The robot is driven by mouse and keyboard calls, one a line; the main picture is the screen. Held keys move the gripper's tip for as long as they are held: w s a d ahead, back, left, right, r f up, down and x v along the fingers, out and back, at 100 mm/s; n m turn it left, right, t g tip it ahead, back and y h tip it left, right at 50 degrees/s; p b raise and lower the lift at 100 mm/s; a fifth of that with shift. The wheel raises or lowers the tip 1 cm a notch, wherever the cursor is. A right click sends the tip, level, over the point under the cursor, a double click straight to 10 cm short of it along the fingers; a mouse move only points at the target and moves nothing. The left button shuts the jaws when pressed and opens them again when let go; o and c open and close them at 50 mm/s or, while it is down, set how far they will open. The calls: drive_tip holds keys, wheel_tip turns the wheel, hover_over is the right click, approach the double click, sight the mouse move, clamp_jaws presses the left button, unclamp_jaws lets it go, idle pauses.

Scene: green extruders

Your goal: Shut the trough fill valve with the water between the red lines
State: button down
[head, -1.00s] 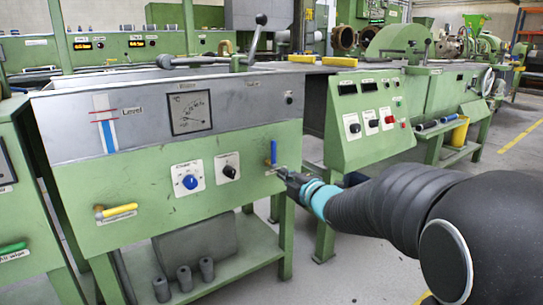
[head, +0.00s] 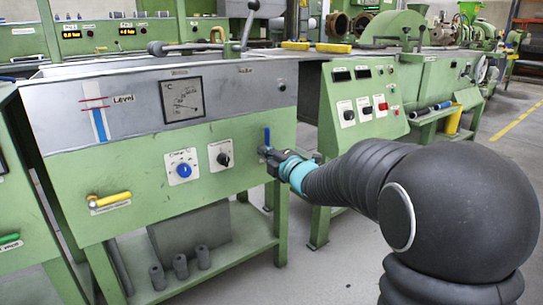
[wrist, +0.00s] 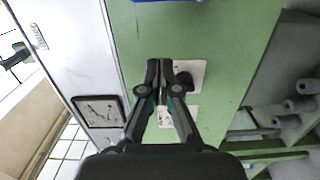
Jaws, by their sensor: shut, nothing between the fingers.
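The level gauge (head: 98,122) is a white strip with a blue column and two red lines on the trough's grey front; the column's top appears to lie between the lines. A blue lever (head: 267,138) stands upright at the right of the green panel. A yellow lever (head: 110,199) lies nearly level at the lower left. I cannot read which is the fill valve. My gripper (head: 264,151) is shut and empty, just below the blue lever in the head view; contact is unclear. In the wrist view my gripper (wrist: 160,66) overlaps the knob plates, and blue shows at the top edge.
Several grey cylinders (head: 180,266) stand on the low shelf. A control box (head: 365,105) stands to the right. Floor is free between the two machines.

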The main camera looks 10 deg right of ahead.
sight(266, 142)
drive_tip(key=shift+w+d, duration=0.2)
drive_tip(key=shift+w, duration=1.6)
drive_tip(key=shift+w+d, duration=0.2)
drive_tip(key=shift+w, duration=1.55)
drive_tip(key=shift+a+r+p, duration=0.1)
drive_tip(key=shift+p, duration=0.3)
